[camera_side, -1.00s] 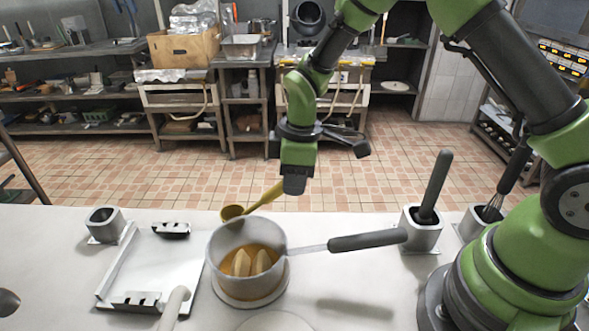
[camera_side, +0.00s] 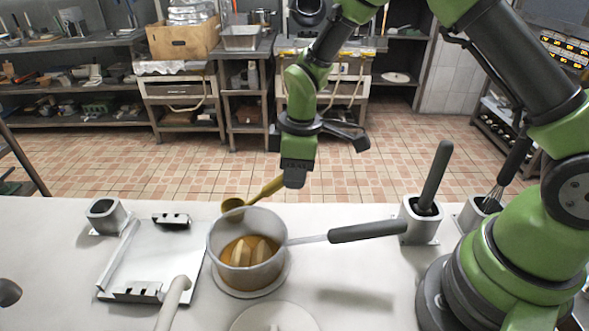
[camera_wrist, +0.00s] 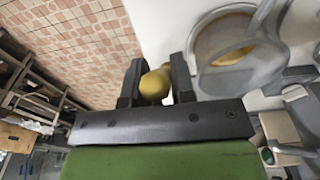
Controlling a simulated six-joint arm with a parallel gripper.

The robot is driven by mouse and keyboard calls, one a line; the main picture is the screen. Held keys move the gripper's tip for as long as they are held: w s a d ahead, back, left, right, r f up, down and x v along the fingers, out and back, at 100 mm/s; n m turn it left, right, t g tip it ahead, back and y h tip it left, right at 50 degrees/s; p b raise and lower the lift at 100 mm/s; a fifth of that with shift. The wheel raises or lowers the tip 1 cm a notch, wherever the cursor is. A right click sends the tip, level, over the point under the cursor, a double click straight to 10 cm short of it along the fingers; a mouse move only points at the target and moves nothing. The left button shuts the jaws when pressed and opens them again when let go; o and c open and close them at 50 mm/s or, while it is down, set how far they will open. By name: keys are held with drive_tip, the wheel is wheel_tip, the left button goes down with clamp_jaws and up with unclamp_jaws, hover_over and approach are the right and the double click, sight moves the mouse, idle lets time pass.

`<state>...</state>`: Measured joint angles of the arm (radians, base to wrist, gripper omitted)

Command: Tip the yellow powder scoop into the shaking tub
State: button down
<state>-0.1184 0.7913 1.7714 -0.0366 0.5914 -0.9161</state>
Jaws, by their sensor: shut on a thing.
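My gripper (camera_side: 294,178) is shut on the handle of a yellow scoop (camera_side: 266,190) that looks like a spoon. Its round bowl (camera_side: 233,205) points left and sits near the pot's back rim in the side view; I cannot tell whether they touch. What is in the bowl cannot be made out. A grey pot (camera_side: 245,220) with a long dark handle (camera_side: 368,231) stands on the table and holds amber contents with pale pieces. In the wrist view the yellow handle (camera_wrist: 155,84) is between the two dark fingers, and the pot (camera_wrist: 218,78) is to the right.
A white tray (camera_side: 155,262) with dark clips lies left of the pot, near a grey holder (camera_side: 105,216). A holder (camera_side: 420,228) with a dark-handled tool and a whisk (camera_side: 492,200) stand at right. A pale round lid-like disc (camera_side: 275,318) lies in front.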

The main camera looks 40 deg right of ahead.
drive_tip(key=c, duration=0.9)
unclamp_jaws()
drive_tip(key=r, duration=0.9)
drive_tip(key=shift+s+d+r, duration=0.15)
drive_tip(key=shift+s+d, duration=0.1)
drive_tip(key=shift+d, duration=0.05)
drive_tip(key=shift+s+r, duration=0.1)
drive_tip(key=shift+r, duration=0.25)
